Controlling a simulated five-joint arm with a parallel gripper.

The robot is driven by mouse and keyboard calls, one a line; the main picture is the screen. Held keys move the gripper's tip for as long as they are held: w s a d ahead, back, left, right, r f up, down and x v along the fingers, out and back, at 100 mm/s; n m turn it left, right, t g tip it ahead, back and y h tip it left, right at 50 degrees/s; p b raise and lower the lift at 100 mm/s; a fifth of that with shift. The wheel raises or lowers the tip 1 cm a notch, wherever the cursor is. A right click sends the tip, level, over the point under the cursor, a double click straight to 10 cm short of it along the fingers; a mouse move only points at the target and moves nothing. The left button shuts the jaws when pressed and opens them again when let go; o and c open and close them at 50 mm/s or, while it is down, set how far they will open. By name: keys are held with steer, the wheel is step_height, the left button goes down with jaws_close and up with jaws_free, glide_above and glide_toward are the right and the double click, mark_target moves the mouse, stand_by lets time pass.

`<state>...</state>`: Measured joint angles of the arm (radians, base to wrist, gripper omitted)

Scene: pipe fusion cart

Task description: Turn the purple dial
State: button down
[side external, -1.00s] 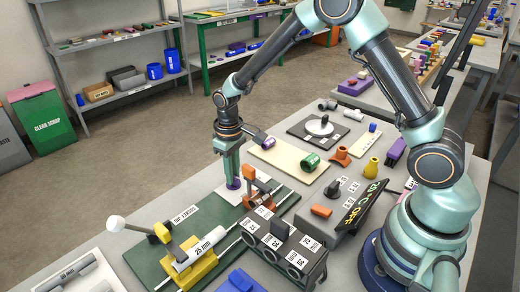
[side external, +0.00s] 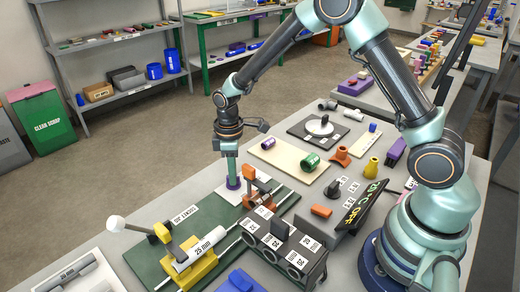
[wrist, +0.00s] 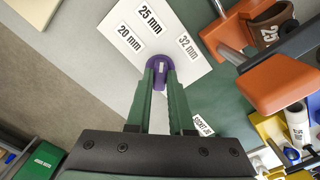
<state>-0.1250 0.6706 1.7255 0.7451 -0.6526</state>
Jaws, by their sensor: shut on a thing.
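The purple dial (side external: 233,184) sits on a white plate (side external: 228,196) at the far edge of the bench in the side external view. In the wrist view the dial (wrist: 158,61) is at upper centre, with labels 20 mm, 25 mm and 32 mm fanned around it on the plate (wrist: 185,70). The 25 mm label (wrist: 150,20) lies straight beyond it. My gripper (wrist: 160,76) points down with its green fingers shut on the dial from both sides. The fingers hide part of the dial, and I cannot tell which label its pale mark indicates.
An orange clamp part (side external: 260,187) stands close beside the dial, on a green base (side external: 150,262). It looms large at the right of the wrist view (wrist: 270,85). A yellow holder (side external: 203,268) with a white 25 mm pipe is nearer. Floor lies beyond the bench edge.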

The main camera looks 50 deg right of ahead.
stand_by(0.4)
steer(key=c, duration=0.8)
jaws_free()
step_height(320, 180, up, 12)
steer(key=shift+r, duration=0.1)
steer(key=s+d+r+m+t, duration=0.2)
steer(key=s+r+m, duration=0.2)
steer(key=s, duration=0.3)
steer(key=s+d+r+m+t, duration=0.3)
steer(key=s+r+m, duration=0.2)
steer(key=s, duration=0.3)
steer(key=shift+s+d+r+t, duration=0.15)
steer(key=shift+d+r+t, duration=0.1)
steer(key=shift+r+t, duration=0.05)
